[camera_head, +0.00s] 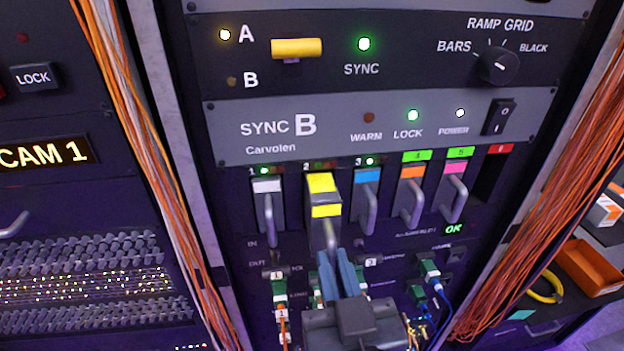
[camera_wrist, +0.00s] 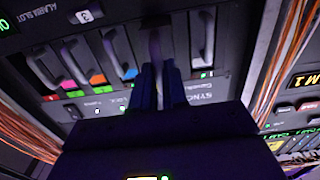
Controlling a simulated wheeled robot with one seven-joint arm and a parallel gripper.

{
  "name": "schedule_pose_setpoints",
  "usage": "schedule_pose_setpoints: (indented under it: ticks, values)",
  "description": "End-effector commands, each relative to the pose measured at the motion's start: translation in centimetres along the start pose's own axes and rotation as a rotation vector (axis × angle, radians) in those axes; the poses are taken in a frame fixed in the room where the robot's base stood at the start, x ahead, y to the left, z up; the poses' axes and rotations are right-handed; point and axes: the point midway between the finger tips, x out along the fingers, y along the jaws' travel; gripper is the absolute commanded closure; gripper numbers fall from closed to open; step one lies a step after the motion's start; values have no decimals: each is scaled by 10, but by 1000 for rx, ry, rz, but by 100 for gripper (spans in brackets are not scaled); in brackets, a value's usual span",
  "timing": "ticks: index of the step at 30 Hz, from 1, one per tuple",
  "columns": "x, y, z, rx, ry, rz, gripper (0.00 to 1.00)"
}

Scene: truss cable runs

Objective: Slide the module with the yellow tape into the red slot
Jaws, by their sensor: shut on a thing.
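The module with the yellow tape (camera_head: 326,211) is at slot 2 of the Sync B row in the head view. It stands out from the panel farther than its neighbours, with its yellow top face showing. My gripper (camera_head: 337,262), with blue fingers, is shut on the lower part of its grey handle. In the wrist view the fingers (camera_wrist: 159,80) close on the handle (camera_wrist: 155,45), and the module's body is mostly hidden. The red slot (camera_head: 494,172) is a dark, empty opening under a red label, at the right end of the row.
Modules with white (camera_head: 267,186), blue (camera_head: 367,175), orange (camera_head: 412,172) and pink (camera_head: 456,168) tape sit in the row, handles protruding. Green plugs (camera_head: 430,267) and cables lie below. An orange cable bundle (camera_head: 555,170) runs along the right post.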

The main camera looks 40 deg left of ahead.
Motion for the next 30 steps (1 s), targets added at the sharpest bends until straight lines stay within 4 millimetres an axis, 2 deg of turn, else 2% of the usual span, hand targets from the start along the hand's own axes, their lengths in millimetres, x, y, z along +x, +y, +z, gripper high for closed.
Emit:
schedule_pose_setpoints:
  ticks: [8,30]
  values:
    - [-4,0,0,0,0,0,100]
    - [-38,0,0,1,0,1,100]
